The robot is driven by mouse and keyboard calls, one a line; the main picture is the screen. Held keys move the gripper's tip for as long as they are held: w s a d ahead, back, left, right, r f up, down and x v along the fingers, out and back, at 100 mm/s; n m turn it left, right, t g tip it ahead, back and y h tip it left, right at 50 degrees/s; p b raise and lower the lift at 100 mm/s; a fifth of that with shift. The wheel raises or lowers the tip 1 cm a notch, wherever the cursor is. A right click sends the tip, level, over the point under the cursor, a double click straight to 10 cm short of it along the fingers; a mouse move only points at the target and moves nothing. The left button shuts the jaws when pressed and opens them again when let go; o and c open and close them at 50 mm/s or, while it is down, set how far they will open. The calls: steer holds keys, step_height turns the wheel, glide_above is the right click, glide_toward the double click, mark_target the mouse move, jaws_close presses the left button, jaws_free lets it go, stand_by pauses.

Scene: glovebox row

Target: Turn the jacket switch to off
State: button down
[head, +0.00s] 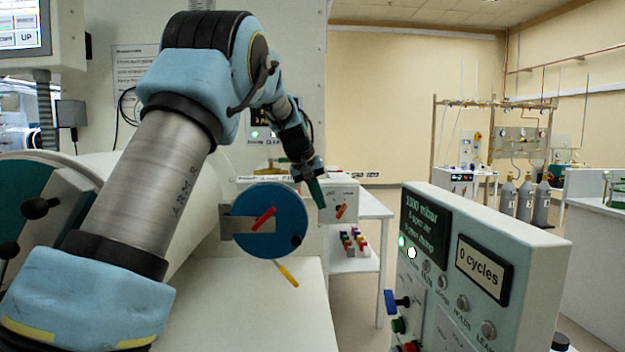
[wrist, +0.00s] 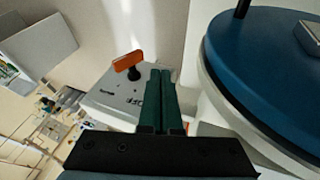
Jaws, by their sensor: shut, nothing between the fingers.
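A light grey switch box (head: 349,190) stands behind the round blue door, right of centre in the head view. Its orange-red switch handle (head: 341,211) is tilted. My gripper (head: 318,197) has green fingers, shut and empty, in front of the box's left part. In the wrist view its fingertips (wrist: 161,72) are just right of the handle, apart from it in the picture. I cannot tell the depth gap.
The blue round door (head: 285,205) has a red lever (head: 263,218) and is close to my gripper's left; its blue disc (wrist: 265,65) fills the wrist view's right. A control panel (head: 540,260) stands front right. A white shelf (head: 355,265) holds small coloured items.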

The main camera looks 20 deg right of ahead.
mark_target(336, 216)
steer(key=d, duration=0.1)
steer(key=s+d+f+p, duration=0.1)
steer(key=shift+d+f, duration=0.2)
steer(key=shift+d, duration=0.15)
steer(key=shift+f, duration=0.1)
steer(key=f+h+b, duration=0.1)
steer(key=h+b, duration=0.1)
steer(key=b, duration=0.4)
steer(key=shift+d+f, duration=0.15)
steer(key=shift+f, duration=0.25)
steer(key=shift+g+h+b, duration=0.3)
steer(key=shift+b, duration=0.3)
steer(key=shift+r, duration=0.2)
steer(key=shift+f+b, duration=0.15)
steer(key=shift+b, duration=0.3)
steer(key=shift+n, duration=0.3)
